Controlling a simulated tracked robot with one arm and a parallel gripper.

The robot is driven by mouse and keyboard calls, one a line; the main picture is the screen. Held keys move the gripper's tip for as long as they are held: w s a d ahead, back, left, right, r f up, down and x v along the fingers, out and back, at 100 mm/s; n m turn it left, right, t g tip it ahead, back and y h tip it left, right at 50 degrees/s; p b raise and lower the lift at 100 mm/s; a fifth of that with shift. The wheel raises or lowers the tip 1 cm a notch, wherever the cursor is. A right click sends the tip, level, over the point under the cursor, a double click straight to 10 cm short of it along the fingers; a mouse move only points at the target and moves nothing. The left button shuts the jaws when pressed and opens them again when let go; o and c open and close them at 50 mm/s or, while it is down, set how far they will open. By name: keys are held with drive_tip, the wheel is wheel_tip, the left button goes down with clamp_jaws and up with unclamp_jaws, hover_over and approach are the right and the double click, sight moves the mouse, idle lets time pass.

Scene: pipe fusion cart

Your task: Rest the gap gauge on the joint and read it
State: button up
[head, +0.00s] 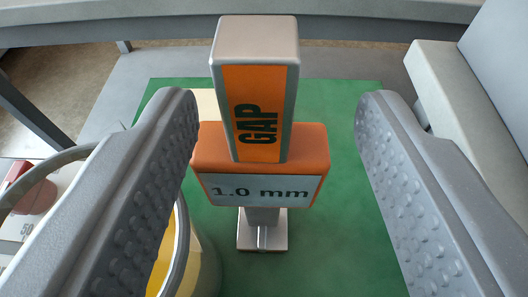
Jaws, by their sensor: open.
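The gap gauge (262,144) stands upright on a green mat (345,262) in the middle of the head view. It has a metal top with an orange panel marked "GAP", an orange collar with a label reading "1.0 mm", and a metal foot. My gripper (277,118) is open, with one grey padded finger on each side of the gauge. The left finger is close to the gauge's collar and overlaps its edge in the picture; I cannot tell whether they touch. A wider gap shows on the right. No joint can be made out.
A red object (32,190) lies at the far left. A pale block (455,105) edges the right side. Green mat is bare right of the gauge.

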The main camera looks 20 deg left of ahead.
drive_tip(key=shift+a+x, duration=0.15)
drive_tip(key=shift+x, duration=1.4)
drive_tip(key=shift+a+x, duration=0.15)
drive_tip(key=shift+x, duration=1.4)
drive_tip(key=shift+r, duration=0.1)
clamp_jaws()
